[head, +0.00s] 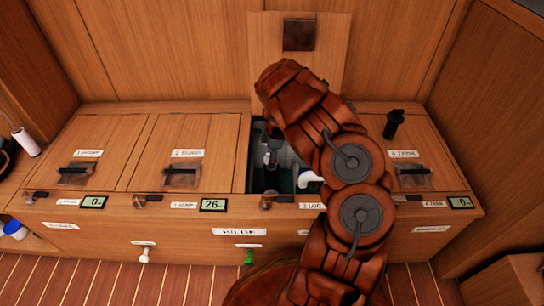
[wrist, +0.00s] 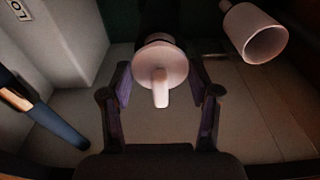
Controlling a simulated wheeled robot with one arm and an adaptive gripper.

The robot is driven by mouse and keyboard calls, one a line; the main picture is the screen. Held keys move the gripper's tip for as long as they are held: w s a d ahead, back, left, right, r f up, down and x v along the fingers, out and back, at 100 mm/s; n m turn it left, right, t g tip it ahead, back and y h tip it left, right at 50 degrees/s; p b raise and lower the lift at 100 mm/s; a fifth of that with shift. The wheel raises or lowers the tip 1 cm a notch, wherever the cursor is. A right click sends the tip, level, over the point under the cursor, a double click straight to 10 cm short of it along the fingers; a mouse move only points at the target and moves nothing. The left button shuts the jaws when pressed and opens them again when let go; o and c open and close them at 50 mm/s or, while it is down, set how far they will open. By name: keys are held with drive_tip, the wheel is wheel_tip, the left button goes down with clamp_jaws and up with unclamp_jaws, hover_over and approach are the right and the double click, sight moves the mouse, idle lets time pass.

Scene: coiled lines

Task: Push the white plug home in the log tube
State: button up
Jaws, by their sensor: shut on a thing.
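In the wrist view, the white plug (wrist: 161,74), a round flange with a short stem towards the camera, sits between the fingers of my gripper (wrist: 162,88). My gripper is shut on it. A dark round shape (wrist: 160,18), perhaps the log tube, lies directly behind the plug. Where they meet is hidden, so I cannot tell how deep the plug sits. In the head view, my arm reaches down into the open third compartment (head: 282,184), and the plug cannot be made out there.
A white open-ended pipe (wrist: 258,34) is at upper right in the wrist view; a dark blue handle (wrist: 58,128) is at left, by a pale wall (wrist: 62,40). In the head view, the raised lid (head: 335,55) stands behind my arm, with closed lids (head: 180,150) on the left.

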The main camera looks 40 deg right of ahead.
drive_tip(key=shift+f+b, duration=1)
drive_tip(key=shift+f, duration=0.4)
drive_tip(key=o, duration=1.4)
drive_tip(key=shift+c, duration=0.2)
drive_tip(key=shift+o, duration=0.3)
drive_tip(key=shift+o, duration=0.6)
drive_tip(key=shift+r, duration=0.2)
drive_tip(key=shift+r+p, duration=1.15)
drive_tip(key=shift+r, duration=2.2)
